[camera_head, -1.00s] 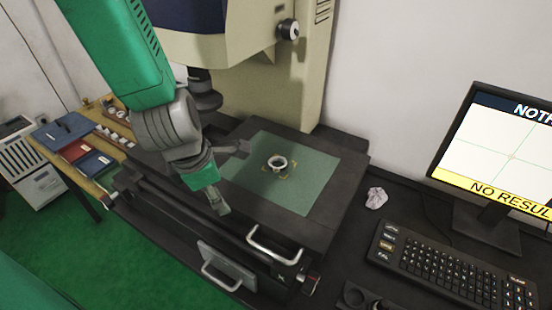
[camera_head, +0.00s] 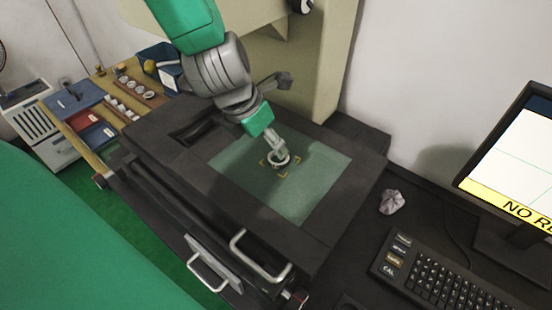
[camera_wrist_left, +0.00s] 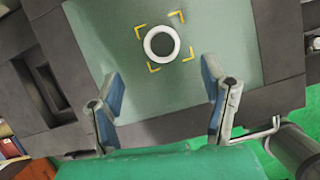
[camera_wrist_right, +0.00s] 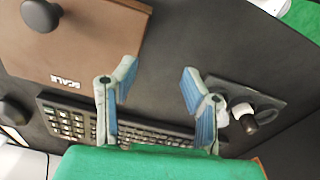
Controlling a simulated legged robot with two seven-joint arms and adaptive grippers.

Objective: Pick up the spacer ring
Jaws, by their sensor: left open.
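The spacer ring (camera_head: 278,159), a small pale metal ring, lies flat on the green-tinted stage plate (camera_head: 312,196), within yellow corner marks. In the left wrist view the ring (camera_wrist_left: 162,43) is whole and unobstructed, beyond the fingertips and about midway across the gap. My left gripper (camera_head: 284,112) is open and empty, above the plate; one finger overlaps the ring in the head view. Its two blue-padded fingers are apart in the left wrist view (camera_wrist_left: 161,77). My right gripper (camera_wrist_right: 159,74) is open and empty above a keyboard; it is outside the head view.
A dark stage frame (camera_head: 330,240) with metal handles surrounds the plate; the machine's column (camera_head: 318,75) rises behind. A wooden bench (camera_head: 125,85) with trays stands left.

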